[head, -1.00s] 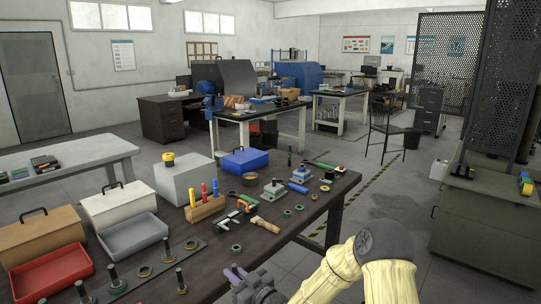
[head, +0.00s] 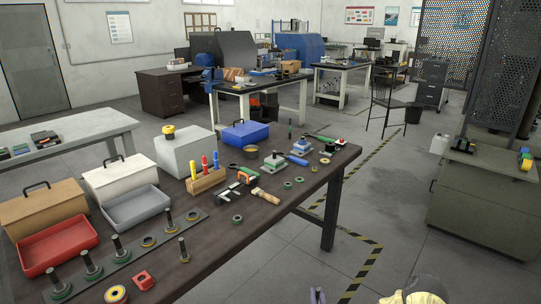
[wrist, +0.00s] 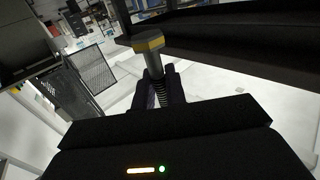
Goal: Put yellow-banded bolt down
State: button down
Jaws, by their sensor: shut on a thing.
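The yellow-banded bolt (wrist: 151,47) shows in the wrist view, with a wide grey head, a yellow band around it and a threaded shank. My gripper (wrist: 160,92) is shut on its shank, with one dark finger on each side. The bolt's head points away from the palm. The bolt is not clearly visible there.
A dark strip (head: 135,255) on the bench carries several upright bolts and rings. A red tray (head: 58,250) and a grey tray (head: 136,208) lie behind it. A yellow ring (head: 116,294) and a red block (head: 143,280) are at the front.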

jog(key=s+r+p, duration=0.8)
jog(key=r+p, duration=0.5)
jog(key=p, duration=0.4)
jog(key=shift+s+r, duration=0.35)
jog(key=shift+s, duration=0.05)
jog(key=shift+d, duration=0.2)
dwell(0.4)
jog(key=shift+a, duration=0.1)
dwell(1.4)
